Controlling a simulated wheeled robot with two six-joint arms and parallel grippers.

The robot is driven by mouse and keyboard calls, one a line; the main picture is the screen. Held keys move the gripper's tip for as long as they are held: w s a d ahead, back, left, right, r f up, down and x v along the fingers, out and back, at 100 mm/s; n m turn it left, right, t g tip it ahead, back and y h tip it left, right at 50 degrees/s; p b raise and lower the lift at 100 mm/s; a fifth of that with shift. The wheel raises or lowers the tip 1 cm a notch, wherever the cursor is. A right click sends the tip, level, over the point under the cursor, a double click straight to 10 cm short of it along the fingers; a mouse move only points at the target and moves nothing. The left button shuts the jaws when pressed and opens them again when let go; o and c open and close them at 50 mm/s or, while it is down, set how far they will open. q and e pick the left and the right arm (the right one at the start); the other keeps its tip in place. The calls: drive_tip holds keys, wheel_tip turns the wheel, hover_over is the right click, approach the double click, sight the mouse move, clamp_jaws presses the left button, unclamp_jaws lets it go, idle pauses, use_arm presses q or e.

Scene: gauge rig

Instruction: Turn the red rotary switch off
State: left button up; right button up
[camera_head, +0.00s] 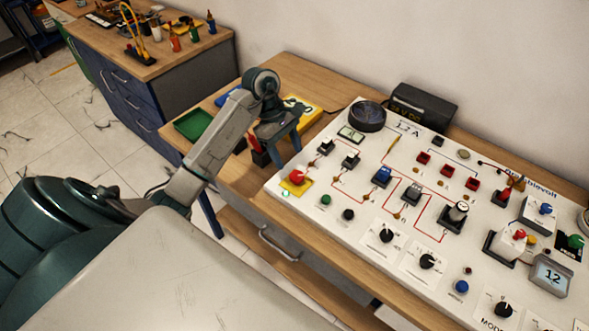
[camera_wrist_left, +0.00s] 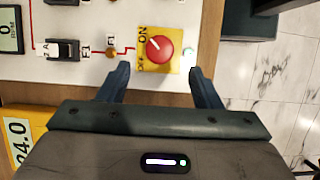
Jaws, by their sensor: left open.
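The red rotary switch (camera_head: 296,177) sits on a yellow plate at the near left corner of the white panel. In the left wrist view the red knob (camera_wrist_left: 160,49) shows with its white mark pointing up and left, toward the word ON; OFF is printed lower on the plate. My left gripper (camera_head: 282,158) is open and empty beside the switch. In the left wrist view its two fingers (camera_wrist_left: 158,72) are spread to either side, with the knob ahead between them and apart from both. My right gripper is not in view.
The white panel (camera_head: 375,155) carries several other knobs, switches and buttons to the right. A small greenish lamp (camera_wrist_left: 189,50) is beside the switch plate. A yellow meter (camera_head: 303,106), a green tray (camera_head: 193,123) and a dark round dial (camera_head: 367,115) are nearby.

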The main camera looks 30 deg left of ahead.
sight(296, 175)
use_arm(q)
drive_tip(key=b+x, duration=0.3)
drive_tip(key=x, duration=0.3)
drive_tip(key=shift+d+f, duration=0.15)
drive_tip(key=shift+f, duration=0.1)
drive_tip(key=c, duration=1)
